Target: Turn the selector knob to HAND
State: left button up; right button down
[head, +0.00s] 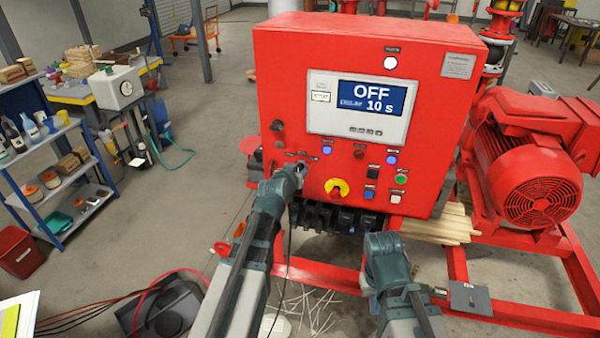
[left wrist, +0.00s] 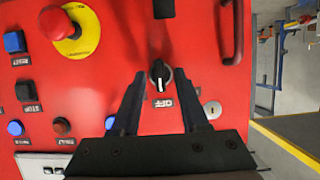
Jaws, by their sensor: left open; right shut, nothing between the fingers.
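The selector knob (left wrist: 160,75) is black with a white pointer line and sits on the red control panel (head: 278,90). In the left wrist view its pointer lines up with the OFF label (left wrist: 162,103), which appears upside down. The panel display (head: 372,98) reads OFF and 10 s. My left gripper (head: 298,168) is at the panel's lower left. Its open fingers stand either side of the knob in the left wrist view, with gaps visible. In the head view it mostly hides the knob. My right gripper (head: 385,258) is low in front of the panel, shut and empty.
A red emergency stop on a yellow disc (head: 337,189) is right of the knob. Several push buttons (head: 401,179) are further right. A red motor (head: 530,160) stands at the right. A handle (left wrist: 232,30) protrudes from the panel in the left wrist view.

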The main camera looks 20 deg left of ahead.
pick_arm(q)
grip_shut()
dwell(0.4)
jog(key=n+h+b, duration=0.1)
jog(key=n, duration=0.1)
jog(key=n+h+b, duration=0.1)
jog(key=n+h, duration=0.1)
jog(key=n+h+b, duration=0.1)
jog(key=n, duration=0.1)
jog(key=shift+a+f+n+t, duration=0.2)
jog(key=shift+a+n+t, duration=0.2)
jog(key=shift+h, duration=0.3)
dwell(0.3)
grip_release()
